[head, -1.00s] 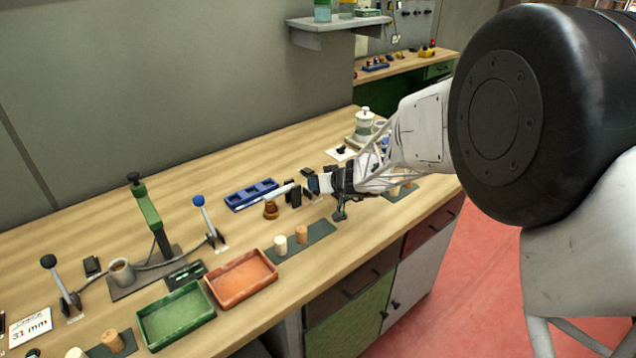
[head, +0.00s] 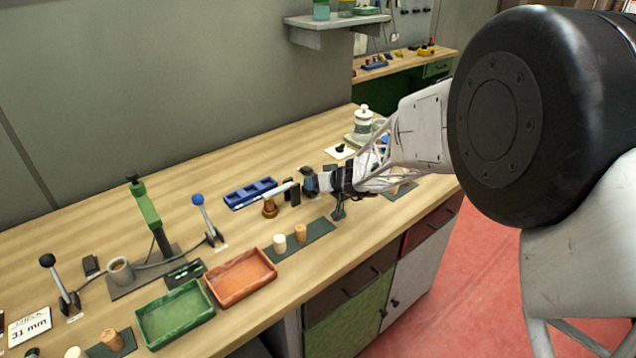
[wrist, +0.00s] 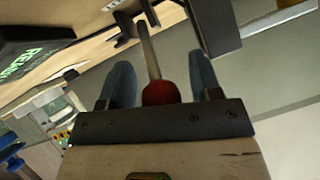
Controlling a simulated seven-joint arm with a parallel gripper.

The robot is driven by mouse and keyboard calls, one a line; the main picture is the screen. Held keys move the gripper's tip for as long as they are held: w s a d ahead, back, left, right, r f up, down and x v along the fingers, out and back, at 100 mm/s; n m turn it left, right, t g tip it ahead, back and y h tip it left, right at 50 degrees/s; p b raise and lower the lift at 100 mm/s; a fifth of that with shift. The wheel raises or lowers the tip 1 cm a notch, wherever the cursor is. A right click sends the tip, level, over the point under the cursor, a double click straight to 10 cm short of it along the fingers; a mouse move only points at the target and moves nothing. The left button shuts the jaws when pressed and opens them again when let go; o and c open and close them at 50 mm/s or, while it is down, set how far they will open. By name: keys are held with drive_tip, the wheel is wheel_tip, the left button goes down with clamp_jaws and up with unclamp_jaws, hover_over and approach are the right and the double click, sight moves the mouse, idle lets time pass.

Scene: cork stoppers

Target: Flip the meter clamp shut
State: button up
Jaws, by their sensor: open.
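In the wrist view, a lever with a red ball knob (wrist: 160,93) on a thin metal rod lies between the two blue-grey fingers of my gripper (wrist: 160,64). The rod runs up to a dark bracket (wrist: 128,32), which looks like the clamp's base. My gripper is open around the lever; I cannot tell whether either finger touches the knob. In the head view, my gripper (head: 312,182) is low over the bench, and the lever is not clearly visible. A black display box (wrist: 35,45) with green lettering, partly cut off, shows at the wrist view's left.
A white rod on a brass-coloured stand (head: 270,208) and a blue tray (head: 250,193) are left of my gripper. Two corks stand on a dark mat (head: 318,232) in front. Orange (head: 272,277) and green (head: 150,335) trays and a blue-knobbed lever (head: 198,200) are farther left.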

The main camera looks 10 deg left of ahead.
drive_tip(key=v, duration=0.7)
drive_tip(key=shift+s+d+r, duration=0.2)
drive_tip(key=shift+d, duration=0.1)
idle(0.4)
